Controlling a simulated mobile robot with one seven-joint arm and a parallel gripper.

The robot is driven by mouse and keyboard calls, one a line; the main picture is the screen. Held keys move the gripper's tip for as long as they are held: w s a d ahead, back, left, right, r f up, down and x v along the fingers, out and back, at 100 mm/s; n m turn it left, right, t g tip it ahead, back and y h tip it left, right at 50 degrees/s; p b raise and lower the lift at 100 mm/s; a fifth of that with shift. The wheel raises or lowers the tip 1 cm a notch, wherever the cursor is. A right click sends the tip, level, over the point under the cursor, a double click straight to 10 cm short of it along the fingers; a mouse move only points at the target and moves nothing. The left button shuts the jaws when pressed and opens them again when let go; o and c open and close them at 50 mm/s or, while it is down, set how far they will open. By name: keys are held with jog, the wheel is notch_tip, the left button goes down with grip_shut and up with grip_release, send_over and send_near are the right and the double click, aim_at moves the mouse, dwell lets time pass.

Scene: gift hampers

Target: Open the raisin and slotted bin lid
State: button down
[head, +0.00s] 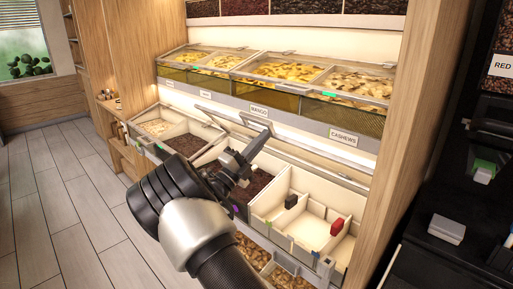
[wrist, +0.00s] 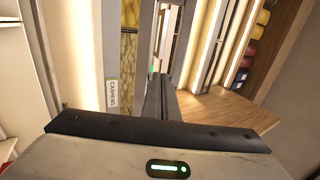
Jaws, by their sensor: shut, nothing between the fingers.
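In the head view, the raisin bin (head: 257,182), with dark contents, sits in the lower row, partly hidden behind my arm. The white slotted bin (head: 270,208) is to its right, with dividers, a black block (head: 291,201) and a red block (head: 337,227) inside. Both look uncovered from above. Their lid (head: 315,168) appears tilted up along the back, with a handle (head: 257,119) near its upper left. My gripper (head: 259,143) is over the raisin bin, just below that handle; contact cannot be told. In the wrist view its fingers (wrist: 160,92) are together and empty.
An upper row of bins bears mango (head: 259,111) and cashews (head: 343,137) labels; the cashews label also shows in the wrist view (wrist: 112,95). Left lower bins (head: 160,128) adjoin the raisin bin. A wooden panel (head: 405,120) bounds the right. Floor (head: 60,190) is clear at left.

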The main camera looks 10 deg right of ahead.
aim_at(268, 121)
jog(key=shift+r, duration=0.1)
jog(key=shift+g+y, duration=0.6)
jog(key=shift+y, duration=0.2)
jog(key=d+r+p, duration=0.1)
jog(key=r+p, duration=0.1)
jog(key=p, duration=0.1)
jog(key=w+d+r+p, duration=0.1)
jog(key=p, duration=0.2)
jog(key=w+d+r+p, duration=0.1)
jog(key=r+p, duration=0.1)
jog(key=p, duration=0.1)
jog(key=shift+d+r, duration=0.2)
jog(key=shift+r, duration=0.1)
jog(key=w+d+r+g+y+p, duration=0.2)
jog(key=d+p, duration=0.4)
jog(key=p, duration=0.3)
jog(key=w+r+y, duration=0.1)
jog(key=w, duration=0.1)
jog(key=shift+w+d+r+p, duration=0.2)
jog(key=shift+w+d+p, duration=0.05)
jog(key=shift+w+p, duration=0.1)
